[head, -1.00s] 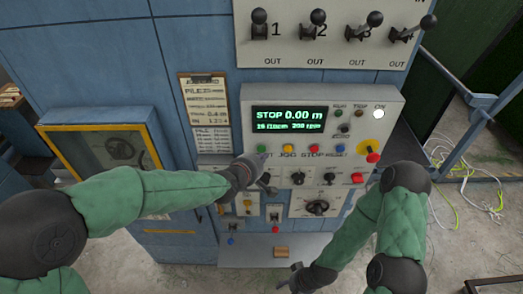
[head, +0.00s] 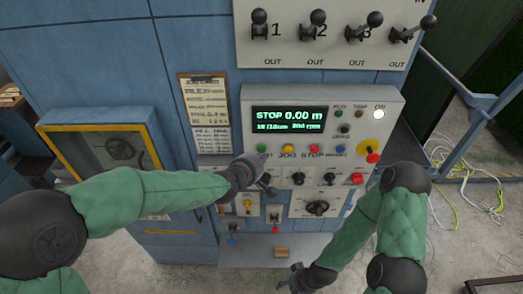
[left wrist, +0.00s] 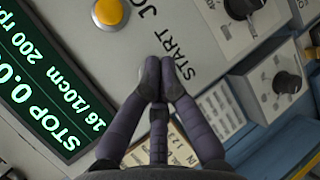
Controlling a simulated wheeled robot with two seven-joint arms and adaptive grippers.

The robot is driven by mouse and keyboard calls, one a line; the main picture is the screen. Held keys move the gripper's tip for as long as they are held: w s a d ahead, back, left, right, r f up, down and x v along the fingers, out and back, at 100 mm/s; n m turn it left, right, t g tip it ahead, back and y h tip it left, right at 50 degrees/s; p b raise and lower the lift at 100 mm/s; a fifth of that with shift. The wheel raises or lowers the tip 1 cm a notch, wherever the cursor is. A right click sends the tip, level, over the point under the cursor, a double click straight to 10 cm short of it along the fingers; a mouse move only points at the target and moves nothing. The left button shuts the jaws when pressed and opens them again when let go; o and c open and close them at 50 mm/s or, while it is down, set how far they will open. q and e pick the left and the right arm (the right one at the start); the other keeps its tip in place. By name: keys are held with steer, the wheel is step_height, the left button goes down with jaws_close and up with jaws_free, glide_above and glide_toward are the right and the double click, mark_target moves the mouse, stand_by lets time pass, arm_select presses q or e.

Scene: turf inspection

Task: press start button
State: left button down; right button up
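The green start button (head: 262,148) sits at the left end of a row of buttons on the grey control panel (head: 385,108). My left gripper (head: 257,163) is just below it in the head view. In the left wrist view my left fingers (left wrist: 162,72) are shut together and empty, with tips beside the START lettering (left wrist: 177,54). They hide the green button there; I cannot tell whether they touch it. The display (head: 289,119) reads STOP 0.00 m. My right gripper (head: 294,277) is low, in front of the panel; its opening is unclear.
The yellow JOG button (head: 287,148), red STOP button (head: 314,148) and blue button (head: 340,149) stand to the right in the same row. A larger red knob on yellow (head: 371,152) is at the right. Dark knobs (head: 298,178) lie below. Levers (head: 318,18) stand above.

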arm_select(q)
steer(key=shift+w, duration=0.1)
steer(key=shift+w+b, duration=0.3)
steer(key=shift+b, duration=0.05)
steer(key=shift+w+b, duration=0.3)
steer(key=shift+w, duration=0.25)
stand_by(0.8)
steer(key=shift+r, duration=0.1)
steer(key=shift+s, duration=0.95)
steer(key=shift+s, duration=2.5)
